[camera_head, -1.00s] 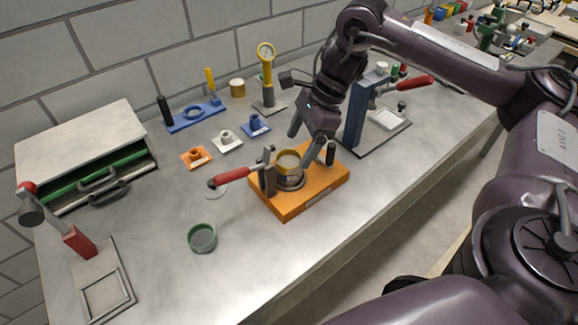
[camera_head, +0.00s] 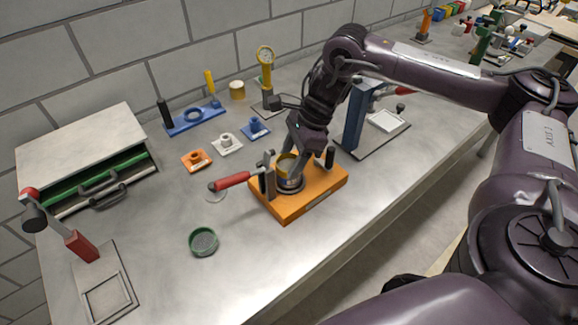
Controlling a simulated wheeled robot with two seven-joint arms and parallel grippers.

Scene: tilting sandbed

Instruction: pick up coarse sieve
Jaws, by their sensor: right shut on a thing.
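A green ring with a grey mesh (camera_head: 203,242) lies flat on the bench at the front left, apart from the gripper. Which ring is the coarse sieve, I cannot tell by looks. My left gripper is not in view.
A red-handled clamp (camera_head: 233,180) sticks out left of the base. A blue stand (camera_head: 354,120) is close behind my right gripper. A dial gauge stand (camera_head: 267,79), blue plate (camera_head: 195,116) and drawer box (camera_head: 82,151) stand further back. The front bench is mostly clear.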

